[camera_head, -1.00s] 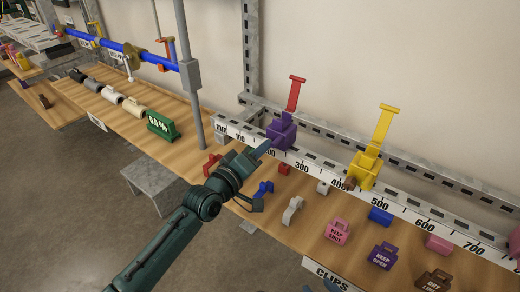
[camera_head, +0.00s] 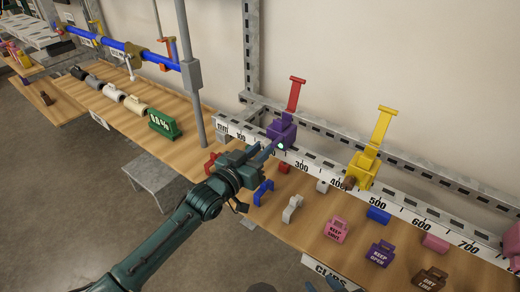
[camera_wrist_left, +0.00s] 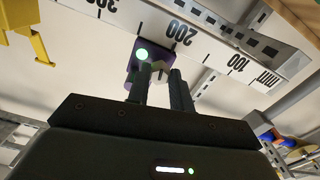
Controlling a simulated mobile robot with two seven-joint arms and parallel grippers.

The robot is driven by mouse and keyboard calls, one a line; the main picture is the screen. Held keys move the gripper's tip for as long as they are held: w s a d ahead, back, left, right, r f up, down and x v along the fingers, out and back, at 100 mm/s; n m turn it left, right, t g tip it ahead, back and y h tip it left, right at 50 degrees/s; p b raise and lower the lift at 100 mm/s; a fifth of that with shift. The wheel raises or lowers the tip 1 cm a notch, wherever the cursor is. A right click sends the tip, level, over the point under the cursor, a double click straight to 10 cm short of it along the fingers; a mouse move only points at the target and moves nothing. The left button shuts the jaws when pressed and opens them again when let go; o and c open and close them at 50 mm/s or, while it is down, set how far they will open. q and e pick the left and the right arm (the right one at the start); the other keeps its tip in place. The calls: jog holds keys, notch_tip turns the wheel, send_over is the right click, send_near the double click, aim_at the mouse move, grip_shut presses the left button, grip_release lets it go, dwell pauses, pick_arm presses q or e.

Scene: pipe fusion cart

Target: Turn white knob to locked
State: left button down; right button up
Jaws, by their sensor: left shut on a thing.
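A purple clamp (camera_head: 283,129) with a raised red lever (camera_head: 296,94) stands on the white measuring rail. A small round whitish-green spot (camera_head: 281,146) shows low on its front and appears in the left wrist view (camera_wrist_left: 142,55) beside a fingertip; I cannot tell whether it is the white knob. My left gripper (camera_head: 269,149) is at the clamp's lower front.
A yellow clamp (camera_head: 361,170) stands further right on the rail (camera_head: 320,170). Several labelled clips, such as a pink one (camera_head: 336,229), lie on the bench. A grey post (camera_head: 187,75) rises at left. A white-handled lever (camera_head: 131,68) hangs from the blue pipe (camera_head: 112,43).

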pick_arm(q)
jog(key=shift+m, duration=0.4)
jog(key=c, duration=1.2)
grip_release()
jog(key=shift+c, duration=0.2)
jog(key=v, duration=1.3)
jog(key=shift+s+a, duration=0.1)
jog(key=s+a+f+n+g+y+p, duration=0.1)
jog(key=s+a+f+g+y, duration=0.1)
jog(key=s+f, duration=0.5)
jog(key=s+a+f+n+g+y+p, duration=0.1)
jog(key=s+a+f+y, duration=0.3)
jog(key=s+f, duration=0.4)
jog(key=shift+s+n+g+y, duration=0.45)
jog(key=shift+s+y, duration=0.25)
jog(key=shift+s, duration=0.25)
jog(key=shift+a, duration=0.15)
jog(key=shift+c, duration=0.4)
